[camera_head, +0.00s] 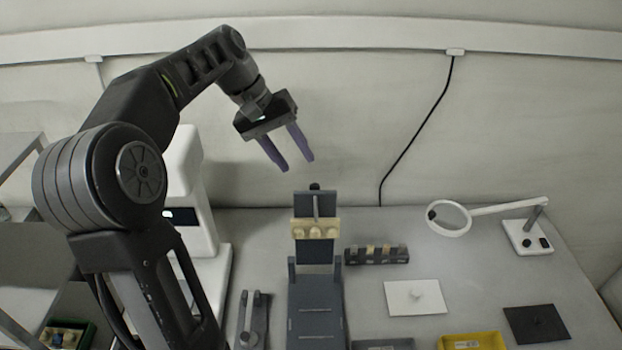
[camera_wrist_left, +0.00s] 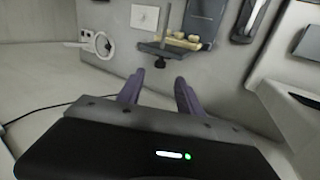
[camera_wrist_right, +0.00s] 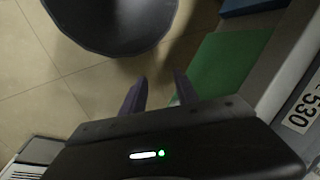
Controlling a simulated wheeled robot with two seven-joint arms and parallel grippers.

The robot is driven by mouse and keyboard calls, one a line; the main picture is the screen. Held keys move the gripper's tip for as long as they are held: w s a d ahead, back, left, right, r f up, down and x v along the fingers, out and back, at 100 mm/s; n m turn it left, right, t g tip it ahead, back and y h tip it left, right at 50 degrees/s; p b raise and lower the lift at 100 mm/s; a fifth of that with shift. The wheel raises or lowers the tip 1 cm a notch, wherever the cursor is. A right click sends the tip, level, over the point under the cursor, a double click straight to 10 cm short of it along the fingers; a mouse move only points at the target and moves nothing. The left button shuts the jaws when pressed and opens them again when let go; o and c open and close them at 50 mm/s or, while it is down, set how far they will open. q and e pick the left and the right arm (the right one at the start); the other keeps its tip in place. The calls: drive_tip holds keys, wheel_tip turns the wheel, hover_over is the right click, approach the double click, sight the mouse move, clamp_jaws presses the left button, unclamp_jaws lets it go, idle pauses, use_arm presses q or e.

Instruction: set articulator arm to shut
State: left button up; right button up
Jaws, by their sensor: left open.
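The articulator is a dark grey device on the bench, with a flat base (camera_head: 316,318) and an upright arm (camera_head: 314,208) at its back. The arm stands raised and carries a cream row of teeth (camera_head: 316,229) on its front. The arm also shows in the left wrist view (camera_wrist_left: 168,50), ahead of the fingers. My left gripper (camera_head: 296,163) is open and empty, above and behind the top of the arm, apart from it. My right gripper (camera_wrist_right: 160,76) is open and empty, away from the bench over the floor; it is out of the head view.
A dark block with several samples (camera_head: 377,255) and a white plate (camera_head: 416,297) lie right of the articulator. A magnifier (camera_head: 536,236), a black plate (camera_head: 536,324) and a yellow tray (camera_head: 471,341) are farther right. A dark tool (camera_head: 252,318) and a white machine (camera_head: 191,200) stand left.

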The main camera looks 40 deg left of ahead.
sight(312, 185)
use_arm(q)
drive_tip(key=b+x, duration=0.2)
drive_tip(key=x, duration=0.1)
drive_tip(key=shift+s, duration=0.1)
drive_tip(key=p+x, duration=0.1)
drive_tip(key=x, duration=0.2)
drive_tip(key=shift+d+f, duration=0.15)
drive_tip(key=shift+d, duration=0.05)
drive_tip(key=shift+w+d+f, duration=0.15)
drive_tip(key=shift+w+f, duration=0.2)
drive_tip(key=shift+f, duration=0.15)
clamp_jaws()
idle(0.8)
